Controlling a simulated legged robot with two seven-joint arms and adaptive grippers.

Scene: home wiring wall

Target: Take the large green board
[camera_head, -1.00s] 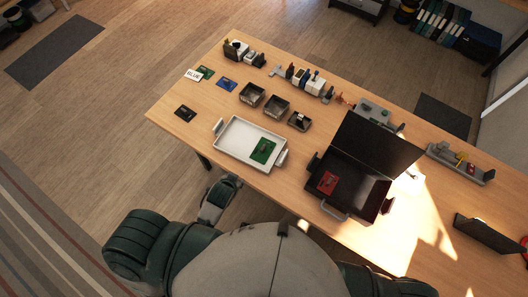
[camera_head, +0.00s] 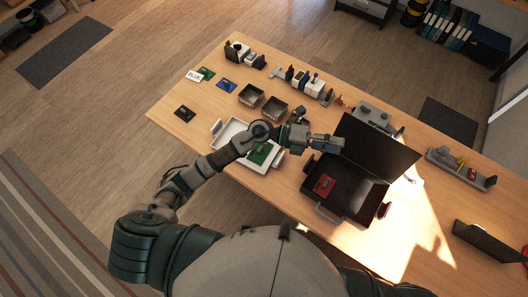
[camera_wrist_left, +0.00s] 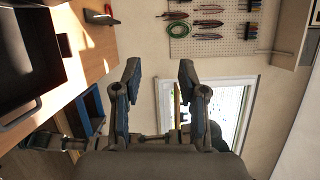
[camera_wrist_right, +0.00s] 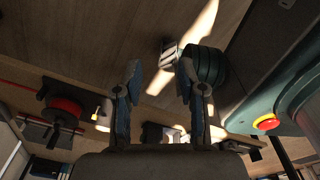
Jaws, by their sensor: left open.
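The large green board (camera_head: 259,155) lies flat in the white tray (camera_head: 232,130) with handles. My left arm crosses above the tray in the head view and hides part of both. My left gripper (camera_head: 334,143) is to the right of the board, over the table near the open black case (camera_head: 353,195). In the left wrist view the left gripper (camera_wrist_left: 158,72) is open and empty. In the right wrist view my right gripper (camera_wrist_right: 158,70) is open and empty; the head view does not show it.
A red board (camera_head: 324,185) lies in the case, whose raised lid (camera_head: 375,150) stands close to my left gripper. A smaller green board (camera_head: 206,73), a blue board (camera_head: 227,85) and a dark board (camera_head: 185,114) lie left. Small black bins (camera_head: 251,95) stand behind the tray.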

